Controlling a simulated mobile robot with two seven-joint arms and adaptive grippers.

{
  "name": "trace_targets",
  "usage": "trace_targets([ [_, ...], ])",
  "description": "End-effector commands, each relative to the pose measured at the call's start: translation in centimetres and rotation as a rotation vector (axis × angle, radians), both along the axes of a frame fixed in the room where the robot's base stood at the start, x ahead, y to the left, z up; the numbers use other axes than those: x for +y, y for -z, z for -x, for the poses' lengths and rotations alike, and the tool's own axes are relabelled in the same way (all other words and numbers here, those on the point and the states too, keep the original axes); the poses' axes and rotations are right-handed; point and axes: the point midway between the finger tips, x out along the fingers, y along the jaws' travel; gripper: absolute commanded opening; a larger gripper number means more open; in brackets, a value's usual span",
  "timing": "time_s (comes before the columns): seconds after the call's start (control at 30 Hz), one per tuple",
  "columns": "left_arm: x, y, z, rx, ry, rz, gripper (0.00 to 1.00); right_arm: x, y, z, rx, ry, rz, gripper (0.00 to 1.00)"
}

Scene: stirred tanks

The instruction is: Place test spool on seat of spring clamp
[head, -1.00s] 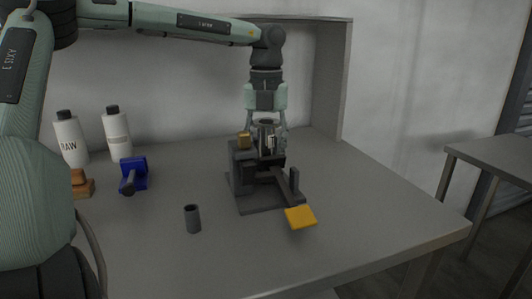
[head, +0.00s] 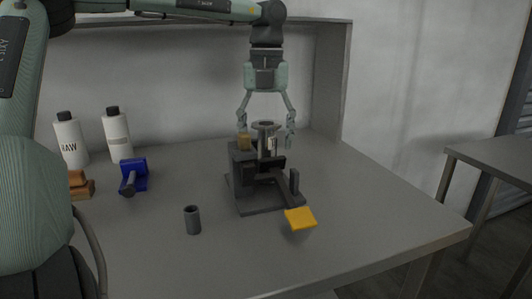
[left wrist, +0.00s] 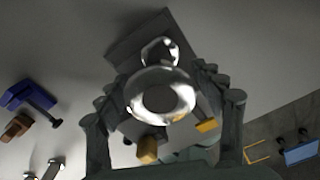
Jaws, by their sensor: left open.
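The metallic test spool (head: 265,127) stands upright on the dark spring clamp (head: 262,203), its round top flange uppermost. In the left wrist view the spool (left wrist: 160,100) is shiny and seen from above, between the fingers. My left gripper (head: 267,132) points down with its fingers spread on both sides of the spool, open and apart from it. The clamp's seat under the spool is mostly hidden. The clamp's lever ends in a yellow pad (head: 300,217) toward the front. A small brass-coloured block (head: 243,142) is at the clamp's left side. My right gripper does not show.
A dark grey hollow cylinder (head: 192,220) stands front left of the clamp. A blue fixture (head: 133,176), brown blocks (head: 80,186) and two white bottles (head: 70,142) (head: 117,135) are at the left. The table (head: 370,215) is clear to the right.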

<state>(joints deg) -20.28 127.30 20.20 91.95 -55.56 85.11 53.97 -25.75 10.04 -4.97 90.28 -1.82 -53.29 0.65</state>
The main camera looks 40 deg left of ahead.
Motion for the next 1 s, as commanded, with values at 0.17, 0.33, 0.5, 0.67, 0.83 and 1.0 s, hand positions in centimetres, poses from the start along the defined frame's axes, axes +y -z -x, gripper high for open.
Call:
trace_targets([
  [0.17, 0.0, -4.2, -0.1, -0.002, -0.001, -0.003, 0.68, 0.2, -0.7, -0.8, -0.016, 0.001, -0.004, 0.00],
  [0.33, 0.0, -6.8, -0.1, -0.002, 0.000, -0.001, 0.68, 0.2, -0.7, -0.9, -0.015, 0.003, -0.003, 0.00],
  [0.5, -0.1, -7.9, 0.0, 0.001, 0.001, -0.001, 0.68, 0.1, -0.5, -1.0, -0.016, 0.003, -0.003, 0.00],
  [0.67, -0.1, -8.1, 0.0, 0.001, 0.001, 0.001, 0.68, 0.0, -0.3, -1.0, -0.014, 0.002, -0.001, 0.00],
  [0.83, -0.1, -8.0, 0.0, 0.001, 0.001, 0.001, 0.68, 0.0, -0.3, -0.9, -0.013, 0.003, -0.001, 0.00],
  [1.0, 0.0, -8.0, 0.0, 0.001, 0.001, 0.001, 0.68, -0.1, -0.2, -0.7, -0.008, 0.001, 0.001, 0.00],
])
